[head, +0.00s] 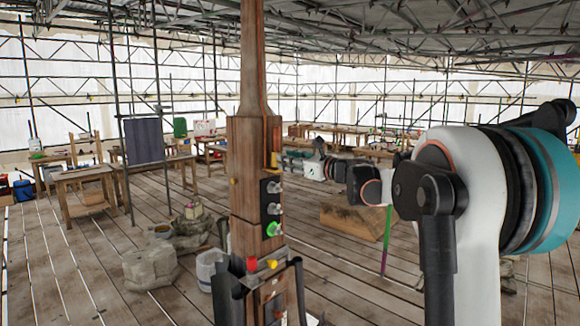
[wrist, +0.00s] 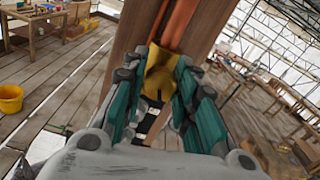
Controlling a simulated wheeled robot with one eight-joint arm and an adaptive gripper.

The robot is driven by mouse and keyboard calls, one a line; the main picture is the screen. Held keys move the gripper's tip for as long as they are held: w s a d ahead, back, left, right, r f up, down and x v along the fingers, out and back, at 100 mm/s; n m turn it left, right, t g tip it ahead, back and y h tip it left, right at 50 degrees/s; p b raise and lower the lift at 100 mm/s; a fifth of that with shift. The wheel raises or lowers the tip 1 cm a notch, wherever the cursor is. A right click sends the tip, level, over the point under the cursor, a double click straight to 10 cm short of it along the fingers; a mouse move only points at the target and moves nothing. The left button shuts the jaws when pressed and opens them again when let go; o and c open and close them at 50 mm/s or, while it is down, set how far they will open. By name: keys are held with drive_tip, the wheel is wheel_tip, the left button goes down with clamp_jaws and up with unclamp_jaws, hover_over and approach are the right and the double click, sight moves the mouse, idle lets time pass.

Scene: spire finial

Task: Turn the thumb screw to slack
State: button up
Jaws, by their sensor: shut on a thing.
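A tall wooden post, the finial (head: 255,140), stands upright in the middle of the head view. A yellow part (head: 273,160) that appears to be the thumb screw sits on its right edge. My gripper (head: 286,157) reaches it from the right. In the wrist view the teal fingers of my gripper (wrist: 165,68) are closed around the yellow part (wrist: 158,78), which lies against the brown post (wrist: 140,30). The fingers hide its sides, and I cannot tell how far it is turned.
Below on the post is a dark panel (head: 271,200) with knobs, one of them green (head: 273,229). A red knob (head: 252,264) is lower. Stone blocks (head: 150,267) and a white bucket (head: 211,270) stand left on the plank floor. A wooden block (head: 350,218) lies behind my arm.

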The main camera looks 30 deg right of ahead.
drive_tip(key=n+b, duration=0.1)
drive_tip(key=n, duration=0.2)
drive_tip(key=shift+f+n, duration=0.1)
drive_tip(key=shift+n, duration=0.3)
drive_tip(key=n+b, duration=0.1)
drive_tip(key=n, duration=0.2)
drive_tip(key=shift+a+n+b, duration=0.1)
drive_tip(key=shift+n+b, duration=0.2)
drive_tip(key=shift+b, duration=0.1)
drive_tip(key=n+b, duration=0.1)
drive_tip(key=n, duration=0.2)
drive_tip(key=shift+n, duration=0.3)
drive_tip(key=n+b, duration=0.1)
drive_tip(key=n, duration=0.3)
drive_tip(key=shift+f, duration=0.1)
drive_tip(key=n, duration=0.4)
drive_tip(key=shift+f+b, duration=0.1)
drive_tip(key=shift+b, duration=0.2)
drive_tip(key=n, duration=0.4)
drive_tip(key=shift+n+b, duration=0.3)
drive_tip(key=n, duration=0.3)
drive_tip(key=shift+f+n, duration=0.1)
drive_tip(key=shift+n, duration=0.2)
drive_tip(key=shift+n+b, duration=0.3)
drive_tip(key=shift+n, duration=1.6)
